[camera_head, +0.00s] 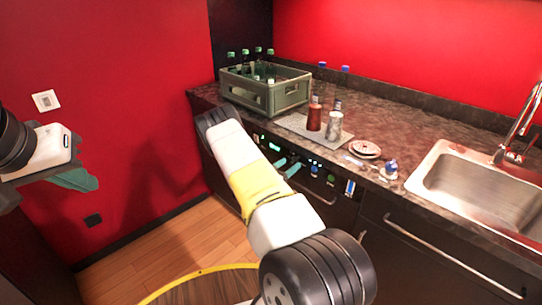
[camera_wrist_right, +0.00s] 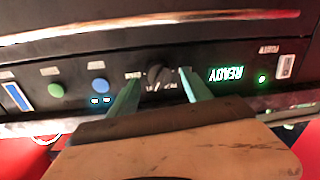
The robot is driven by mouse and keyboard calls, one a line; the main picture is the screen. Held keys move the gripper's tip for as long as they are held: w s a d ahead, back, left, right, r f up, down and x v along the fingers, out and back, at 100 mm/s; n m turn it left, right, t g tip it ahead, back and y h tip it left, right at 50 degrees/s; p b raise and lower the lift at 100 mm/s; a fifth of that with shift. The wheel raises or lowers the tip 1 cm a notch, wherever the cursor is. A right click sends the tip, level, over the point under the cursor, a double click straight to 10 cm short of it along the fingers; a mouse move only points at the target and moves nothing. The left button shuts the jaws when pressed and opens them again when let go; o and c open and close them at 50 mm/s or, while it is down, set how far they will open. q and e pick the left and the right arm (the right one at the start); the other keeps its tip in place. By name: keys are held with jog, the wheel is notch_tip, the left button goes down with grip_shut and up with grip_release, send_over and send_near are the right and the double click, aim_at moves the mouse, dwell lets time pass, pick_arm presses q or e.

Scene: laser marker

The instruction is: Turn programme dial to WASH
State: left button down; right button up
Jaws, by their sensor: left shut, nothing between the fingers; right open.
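The programme dial (camera_wrist_right: 158,75) is a dark round knob on the black control panel (camera_wrist_right: 210,52), with small labels around it that I cannot read surely. The panel appears upside down in the right wrist view. My right gripper (camera_wrist_right: 158,90) is open, with one teal finger on each side of the dial; I cannot tell whether they touch it. In the head view my right gripper (camera_head: 286,167) is at the panel front below the counter, and the dial is not distinct there. My left gripper (camera_head: 82,180) is shut and empty, off at the far left, away from the counter.
The panel also has a lit READY display (camera_wrist_right: 226,74), a blue button (camera_wrist_right: 98,87) and a green button (camera_wrist_right: 56,90). On the counter (camera_head: 400,116) are a bottle crate (camera_head: 262,92), bottles, a saucer (camera_head: 365,149) and a sink (camera_head: 480,185).

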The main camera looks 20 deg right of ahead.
jog(key=shift+w+d, duration=0.15)
jog(key=shift+d, duration=0.15)
grip_shut()
jog(key=shift+n, duration=0.3)
jog(key=n, duration=0.5)
jog(key=shift+w+r, duration=0.1)
jog(key=n+g, duration=0.1)
jog(key=n, duration=0.4)
jog(key=shift+n, duration=0.4)
jog(key=shift+w+a, duration=0.1)
dwell(0.3)
